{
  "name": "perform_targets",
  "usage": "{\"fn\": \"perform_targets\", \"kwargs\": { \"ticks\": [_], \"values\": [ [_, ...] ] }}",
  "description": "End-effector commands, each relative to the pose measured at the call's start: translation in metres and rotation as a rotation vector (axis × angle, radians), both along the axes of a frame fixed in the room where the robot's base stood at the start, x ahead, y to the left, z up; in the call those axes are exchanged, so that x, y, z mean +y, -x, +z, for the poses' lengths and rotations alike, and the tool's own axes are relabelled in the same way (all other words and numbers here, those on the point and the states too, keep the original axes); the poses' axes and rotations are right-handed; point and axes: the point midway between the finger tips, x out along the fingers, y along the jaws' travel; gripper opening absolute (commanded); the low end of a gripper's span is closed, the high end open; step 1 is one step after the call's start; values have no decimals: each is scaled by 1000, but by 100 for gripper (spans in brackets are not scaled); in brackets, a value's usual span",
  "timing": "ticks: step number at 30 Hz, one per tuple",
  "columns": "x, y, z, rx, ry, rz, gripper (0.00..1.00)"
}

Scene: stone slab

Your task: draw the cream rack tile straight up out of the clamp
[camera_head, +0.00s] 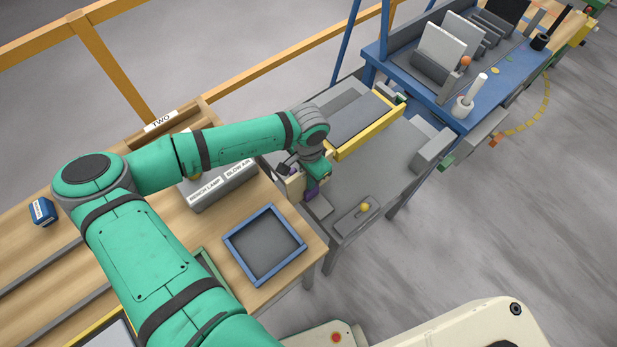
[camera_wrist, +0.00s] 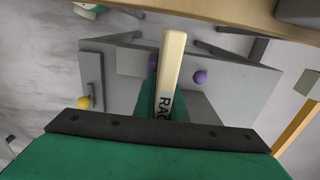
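The cream rack tile (camera_wrist: 172,62) shows edge-on in the wrist view, with the letters "RAC" partly visible near my gripper. My gripper (camera_wrist: 164,108) has a green finger against each side of the tile, with no clear gap. In the head view, the tile (camera_head: 293,185) stands roughly upright beside my gripper (camera_head: 318,174), by the bench edge. The clamp shows only in part: a purple knob (camera_wrist: 200,77) is right of the tile, and a purple part (camera_wrist: 131,62) is left of it. I cannot tell whether the tile's lower end sits between the jaws.
A grey plate with a yellow knob (camera_head: 365,207) lies on the grey table (camera_head: 375,180). A yellow-edged tray (camera_head: 372,132) is behind. A blue-framed tray (camera_head: 232,240) and a labelled grey block (camera_head: 221,190) are on the wooden bench (camera_head: 310,243).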

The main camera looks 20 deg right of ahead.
Motion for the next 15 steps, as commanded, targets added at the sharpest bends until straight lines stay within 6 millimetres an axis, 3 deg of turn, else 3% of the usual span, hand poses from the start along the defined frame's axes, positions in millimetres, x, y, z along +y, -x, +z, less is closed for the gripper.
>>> {"fn": "perform_targets", "kwargs": {
  "ticks": [15],
  "values": [
    [0,-1,11,-1,1,1,0]
  ]
}}
